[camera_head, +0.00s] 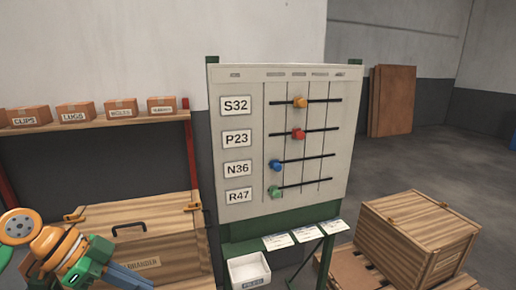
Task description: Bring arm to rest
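Part of what looks like my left arm, in orange, green and blue, shows at the lower left corner of the head view. It overlaps the front left of a wooden chest. No gripper fingers can be made out on it, and its blue part runs down towards the bottom edge. My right arm and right gripper do not show.
A pale board (230,100) on a green stand has rows S32, P23, N36 and R47 with coloured sliders. A white bin (248,270) sits below it. The wooden chest (165,240) is left, a crate (415,238) right. A shelf (100,122) holds labelled boxes.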

